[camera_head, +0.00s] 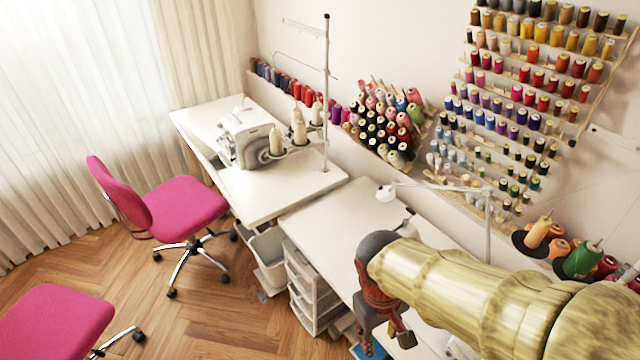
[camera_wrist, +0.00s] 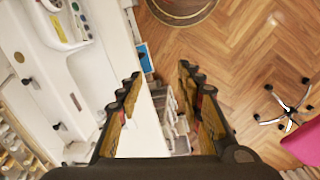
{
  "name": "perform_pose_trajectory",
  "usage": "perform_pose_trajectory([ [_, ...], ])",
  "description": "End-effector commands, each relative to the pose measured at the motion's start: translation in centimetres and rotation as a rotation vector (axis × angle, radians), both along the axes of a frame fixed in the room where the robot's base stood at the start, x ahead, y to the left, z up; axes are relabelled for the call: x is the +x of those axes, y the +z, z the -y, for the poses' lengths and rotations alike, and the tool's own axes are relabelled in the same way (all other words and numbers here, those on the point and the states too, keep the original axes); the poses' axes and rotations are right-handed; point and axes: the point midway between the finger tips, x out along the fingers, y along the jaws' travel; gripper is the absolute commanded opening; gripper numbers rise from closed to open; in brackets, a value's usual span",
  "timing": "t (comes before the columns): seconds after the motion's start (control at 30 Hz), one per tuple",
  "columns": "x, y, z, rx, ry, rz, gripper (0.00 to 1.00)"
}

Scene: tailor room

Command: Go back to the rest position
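My gripper (camera_head: 385,338) hangs at the lower middle of the head view, at the end of my yellow arm, over the front edge of the near white table (camera_head: 335,220). In the wrist view, its two fingers (camera_wrist: 160,80) stand well apart with nothing between them. Beyond the gap the wrist view shows the table edge, drawers and floor. My arm hides part of the near table in the head view.
A white machine (camera_wrist: 45,70) lies left of the fingers in the wrist view. White drawers (camera_head: 310,285) stand under the table. Another sewing machine (camera_head: 250,135) stands on the far table. Pink chairs (camera_head: 185,210) stand left. Thread racks (camera_head: 530,90) line the wall. Wooden floor (camera_head: 215,315) is partly clear.

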Motion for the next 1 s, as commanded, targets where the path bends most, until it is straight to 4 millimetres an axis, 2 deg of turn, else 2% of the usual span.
perform_pose_trajectory([
  [0.03,-0.2,1.6,0.4,0.043,-0.052,0.056,0.36],
  [0.2,-1.1,6.5,1.8,0.161,-0.197,0.228,0.36],
  [0.4,-2.0,11.7,4.6,0.210,-0.304,0.419,0.36],
  [0.5,-2.1,13.7,5.8,0.215,-0.340,0.487,0.36],
  [0.67,-2.2,14.2,6.8,0.208,-0.375,0.512,0.36],
  [1.0,-2.2,14.2,6.9,0.208,-0.376,0.510,0.36],
])
